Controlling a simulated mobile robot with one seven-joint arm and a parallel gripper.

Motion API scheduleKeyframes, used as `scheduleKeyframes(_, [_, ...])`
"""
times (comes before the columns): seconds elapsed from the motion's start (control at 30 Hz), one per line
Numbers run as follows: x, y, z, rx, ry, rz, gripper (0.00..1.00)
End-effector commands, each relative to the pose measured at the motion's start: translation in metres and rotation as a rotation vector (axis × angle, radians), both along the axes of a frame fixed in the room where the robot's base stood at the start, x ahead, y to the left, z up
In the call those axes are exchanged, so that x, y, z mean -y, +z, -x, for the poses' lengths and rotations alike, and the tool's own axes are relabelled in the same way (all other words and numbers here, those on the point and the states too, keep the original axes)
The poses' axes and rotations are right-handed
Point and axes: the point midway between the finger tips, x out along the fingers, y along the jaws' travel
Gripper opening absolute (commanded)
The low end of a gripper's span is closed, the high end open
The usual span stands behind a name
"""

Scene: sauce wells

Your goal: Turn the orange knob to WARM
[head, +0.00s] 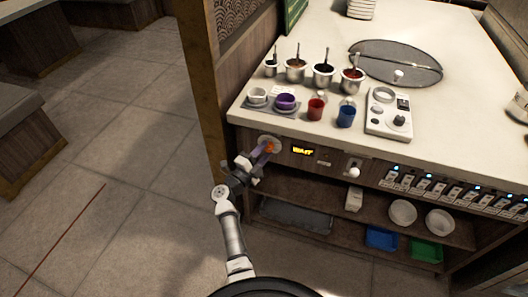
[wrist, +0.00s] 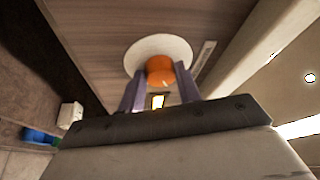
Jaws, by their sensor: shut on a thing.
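The orange knob (head: 270,148) sits on a round pale dial plate (head: 264,139) on the front panel of the counter. In the wrist view the orange knob (wrist: 160,70) stands before the white disc (wrist: 146,47), between the two purple fingers of my gripper (wrist: 160,84). My gripper (head: 268,151) is shut on the knob. A small display (head: 302,151) right of the knob glows yellow and seems to read "WAIT". Any marks on the dial are too small to read, so the knob's setting cannot be told.
A white-tipped lever (head: 354,171) and a row of switches (head: 450,190) lie to the right on the panel. Several sauce pots, cups and a white device (head: 388,112) stand on the counter above. Shelves below hold bowls (head: 403,212) and blue and green trays. Open floor lies left.

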Motion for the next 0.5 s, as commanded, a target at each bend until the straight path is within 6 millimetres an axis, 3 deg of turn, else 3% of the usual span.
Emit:
scheduleKeyframes(0.4, [-0.0003, -0.0006, 0.0004, 0.001, 0.000, -0.007, 0.11])
scheduleKeyframes(0.43, [-0.0004, -0.0005, 0.0004, 0.001, 0.000, -0.007, 0.36])
scheduleKeyframes(0.5, [-0.0003, -0.0005, 0.0003, 0.001, 0.000, -0.007, 0.45])
